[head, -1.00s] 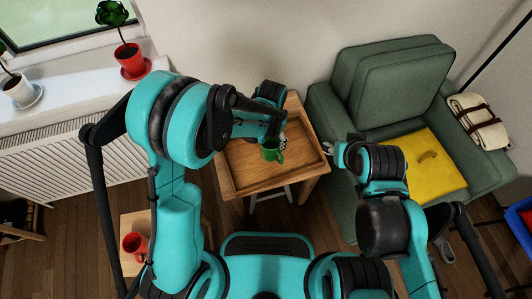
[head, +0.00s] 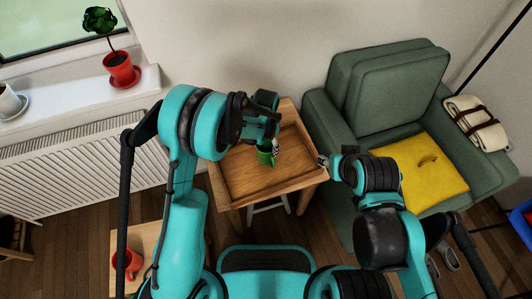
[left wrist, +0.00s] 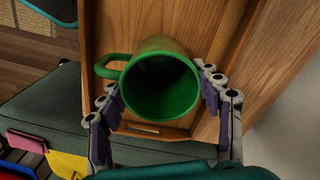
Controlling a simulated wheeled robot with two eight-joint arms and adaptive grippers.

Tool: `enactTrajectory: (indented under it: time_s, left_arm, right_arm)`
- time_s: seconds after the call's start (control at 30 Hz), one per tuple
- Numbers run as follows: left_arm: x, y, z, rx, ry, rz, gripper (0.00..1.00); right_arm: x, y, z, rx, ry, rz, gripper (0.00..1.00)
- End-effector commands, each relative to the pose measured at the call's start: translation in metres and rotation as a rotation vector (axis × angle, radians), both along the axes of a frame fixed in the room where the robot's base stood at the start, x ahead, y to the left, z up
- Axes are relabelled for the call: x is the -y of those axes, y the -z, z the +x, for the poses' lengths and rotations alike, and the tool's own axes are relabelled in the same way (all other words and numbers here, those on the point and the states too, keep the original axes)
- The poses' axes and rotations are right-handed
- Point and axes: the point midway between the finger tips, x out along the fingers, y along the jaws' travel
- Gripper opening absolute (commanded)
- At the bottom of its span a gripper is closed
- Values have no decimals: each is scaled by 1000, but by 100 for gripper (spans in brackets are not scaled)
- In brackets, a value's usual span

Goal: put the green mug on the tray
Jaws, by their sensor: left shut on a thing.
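The green mug (head: 264,154) is over the wooden tray (head: 240,182), in its middle to back part. My left gripper (head: 272,143) is shut on the mug at its sides. In the left wrist view the mug (left wrist: 160,86) shows its open mouth and its handle sticks out to the left, with a finger on each side. I cannot tell whether the mug's base touches the tray. My right gripper (head: 325,161) is at the tray's right edge; it is too small to tell whether it is open or shut.
A green armchair (head: 385,85) with a yellow cushion (head: 425,170) stands right of the tray. A red mug (head: 128,263) sits on a small wooden table at lower left. A radiator (head: 70,155) is under the sill with potted plants. The tray's front part is bare.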

Motion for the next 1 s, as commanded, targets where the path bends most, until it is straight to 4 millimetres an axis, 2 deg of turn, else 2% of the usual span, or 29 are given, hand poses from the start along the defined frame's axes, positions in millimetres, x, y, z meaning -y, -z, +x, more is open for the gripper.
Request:
enactTrajectory:
  time_s: [0.27, 0.67, 0.7, 0.73, 0.77, 1.0]
  left_arm:
    - [0, 39, 0, 0, 0, 0, 24]
    - [0, 41, 0, 0, 0, 0, 24]
    - [0, 41, 0, 0, 0, 0, 75]
    - [0, 41, 0, 0, 0, 0, 83]
    - [0, 41, 0, 0, 0, 0, 85]
    - [0, 41, 0, 0, 0, 0, 85]
  right_arm:
    - [0, 22, 0, 0, 0, 0, 40]
    - [0, 20, 0, 0, 0, 0, 40]
    - [0, 20, 0, 0, 0, 0, 40]
    - [0, 20, 0, 0, 0, 0, 40]
    - [0, 20, 0, 0, 0, 0, 40]
    - [0, 20, 0, 0, 0, 0, 40]
